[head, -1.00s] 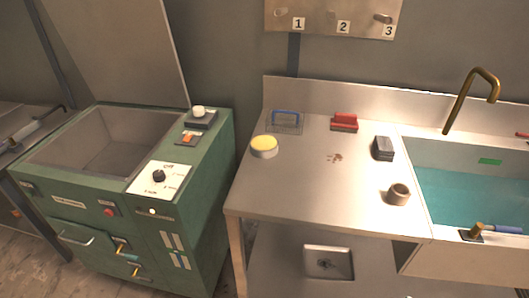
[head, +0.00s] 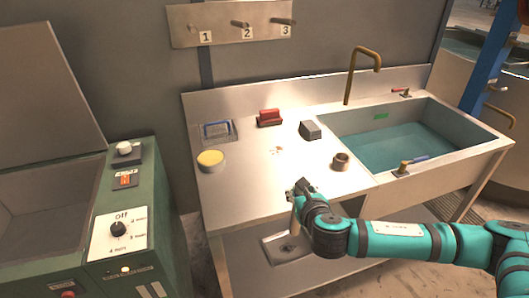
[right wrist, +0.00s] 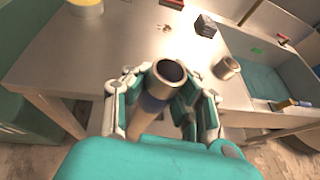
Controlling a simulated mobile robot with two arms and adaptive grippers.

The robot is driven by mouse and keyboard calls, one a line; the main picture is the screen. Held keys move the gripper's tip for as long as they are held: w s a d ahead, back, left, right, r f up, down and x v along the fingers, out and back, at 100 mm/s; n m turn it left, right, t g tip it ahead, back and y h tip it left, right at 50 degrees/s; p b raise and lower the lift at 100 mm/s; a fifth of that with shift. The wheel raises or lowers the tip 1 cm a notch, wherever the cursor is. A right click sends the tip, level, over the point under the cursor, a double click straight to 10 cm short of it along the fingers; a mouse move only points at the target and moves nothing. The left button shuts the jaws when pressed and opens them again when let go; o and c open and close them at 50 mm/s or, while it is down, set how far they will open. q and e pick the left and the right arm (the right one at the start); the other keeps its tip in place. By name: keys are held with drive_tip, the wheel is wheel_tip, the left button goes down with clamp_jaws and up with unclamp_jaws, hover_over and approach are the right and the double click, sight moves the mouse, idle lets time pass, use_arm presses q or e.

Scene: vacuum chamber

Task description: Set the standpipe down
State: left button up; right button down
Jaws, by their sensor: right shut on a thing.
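The standpipe (right wrist: 155,98) is a metal tube with a dark open end and a bluish band, seen in the right wrist view. My right gripper (right wrist: 163,105) is shut around it. In the head view my right gripper (head: 301,190) is at the front edge of the steel bench, and the arm hides most of the pipe. A sink with teal water (head: 398,147) is at the right of the bench. My left gripper is not in view.
On the bench (head: 240,187) are a yellow-topped round tub (head: 211,161), a red block (head: 269,118), a grey block (head: 311,130) and a short brown cylinder (head: 341,161). The bench's front left is clear. A green machine (head: 160,205) stands at left. Numbered pegs (head: 240,24) are on the wall.

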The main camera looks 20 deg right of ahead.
drive_tip(key=w+d+r+m+h, duration=0.3)
drive_tip(key=w+d+r, duration=0.1)
drive_tip(key=d+r, duration=0.4)
drive_tip(key=w+a+f+p, duration=0.2)
drive_tip(key=w+a+p, duration=0.1)
drive_tip(key=a, duration=0.3)
drive_tip(key=w+a+f+p, duration=0.2)
drive_tip(key=w+a, duration=0.4)
drive_tip(key=shift+w+a+f+g+p, duration=0.15)
drive_tip(key=shift+a+f+g+p, duration=0.05)
drive_tip(key=shift+f+g+p, duration=0.2)
drive_tip(key=c, duration=1.1)
unclamp_jaws()
use_arm(q)
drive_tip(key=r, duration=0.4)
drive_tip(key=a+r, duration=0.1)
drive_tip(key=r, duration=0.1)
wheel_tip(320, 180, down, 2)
drive_tip(key=shift+b, duration=1.05)
use_arm(e)
drive_tip(key=v, duration=1.2)
drive_tip(key=shift+a, duration=0.15)
